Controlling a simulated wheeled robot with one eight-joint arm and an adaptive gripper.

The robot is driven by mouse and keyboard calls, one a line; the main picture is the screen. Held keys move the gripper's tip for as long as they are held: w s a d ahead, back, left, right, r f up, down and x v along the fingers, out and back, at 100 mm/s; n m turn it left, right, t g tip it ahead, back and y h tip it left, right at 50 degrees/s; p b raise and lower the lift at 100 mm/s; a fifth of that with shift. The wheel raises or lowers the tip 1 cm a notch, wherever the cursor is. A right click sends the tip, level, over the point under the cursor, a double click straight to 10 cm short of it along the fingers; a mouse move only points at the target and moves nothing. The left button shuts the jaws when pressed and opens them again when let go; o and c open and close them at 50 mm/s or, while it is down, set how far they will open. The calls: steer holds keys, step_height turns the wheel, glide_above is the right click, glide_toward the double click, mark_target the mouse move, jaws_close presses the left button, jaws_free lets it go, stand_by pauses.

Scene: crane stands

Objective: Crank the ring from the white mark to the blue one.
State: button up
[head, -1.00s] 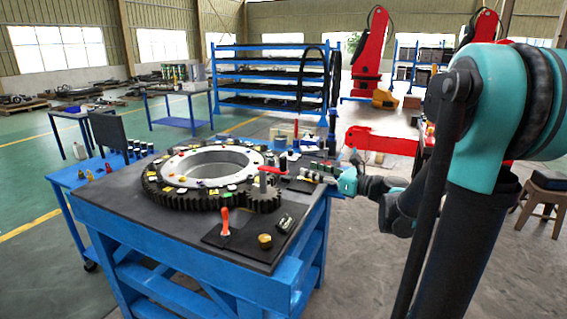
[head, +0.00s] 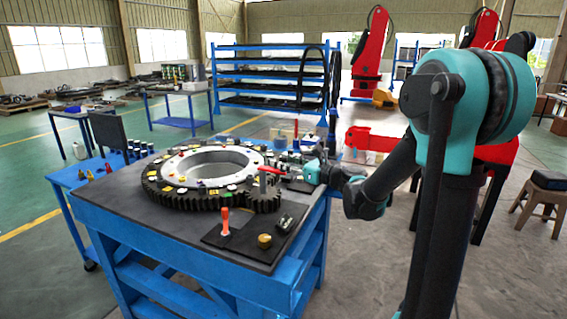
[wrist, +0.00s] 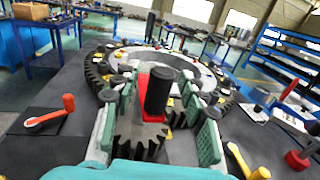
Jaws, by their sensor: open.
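The large toothed ring (head: 150,186) lies flat on the bench, with a small pinion gear (head: 264,201) meshed at its near right edge. A red crank (head: 271,170) sits on the pinion. In the wrist view the crank's upright black grip (wrist: 159,90) stands above its red arm (wrist: 143,82), over the pinion teeth (wrist: 138,140). My gripper (wrist: 160,118) is open, with one green-padded finger on each side of the grip and gaps between. In the head view my gripper (head: 302,172) is right of the crank. Small coloured pieces dot the ring; I cannot tell the white and blue marks.
A yellow-handled tool (wrist: 247,166) shows at the wrist view's lower right. The bench's front left (head: 130,215) is clear.

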steer(key=shift+c, duration=0.4)
jaws_close()
steer(key=shift+s+a+m+t, duration=0.1)
steer(key=shift+s+m+t, duration=0.2)
steer(key=shift+t, duration=0.1)
